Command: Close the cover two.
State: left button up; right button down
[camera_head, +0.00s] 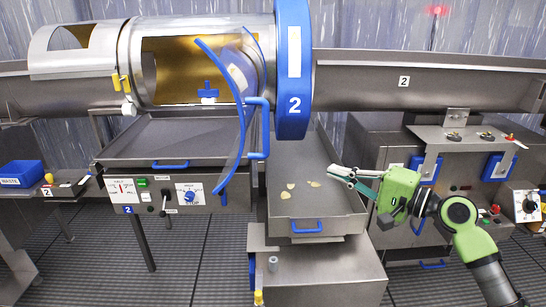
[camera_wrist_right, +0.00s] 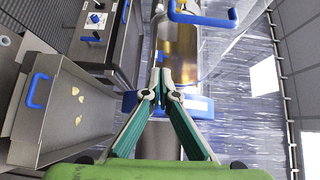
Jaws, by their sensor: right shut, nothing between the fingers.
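Drum two (camera_head: 295,75) is a steel cylinder with a blue ring marked 2, and its gold inside shows through a side opening. The cover (camera_head: 235,135) is a clear curved sheet with blue edging and a blue handle (camera_head: 258,128). It stands swung out in front of the opening, which is uncovered. In the right wrist view a blue handle (camera_wrist_right: 202,18) shows at the top on a clear sheet. My right gripper (camera_head: 332,172) is shut and empty, to the right of and below the cover handle, apart from it. It also shows in the wrist view (camera_wrist_right: 160,76). My left gripper is not in view.
A steel tray (camera_head: 335,222) with several yellow chips lies under the drum's right end, just left of my right gripper. A control panel (camera_head: 160,193) stands at left. A blue waste bin (camera_head: 20,174) is at far left. A second machine (camera_head: 385,150) is behind my right arm.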

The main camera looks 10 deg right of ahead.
jog(key=w+a+r+p, duration=0.2)
jog(key=w+a+p, duration=0.5)
jog(key=a, duration=0.4)
jog(key=shift+w+a+y, duration=0.15)
jog(key=shift+a+y, duration=0.1)
jog(key=shift+y, duration=0.15)
jog(key=shift+a+r, duration=0.1)
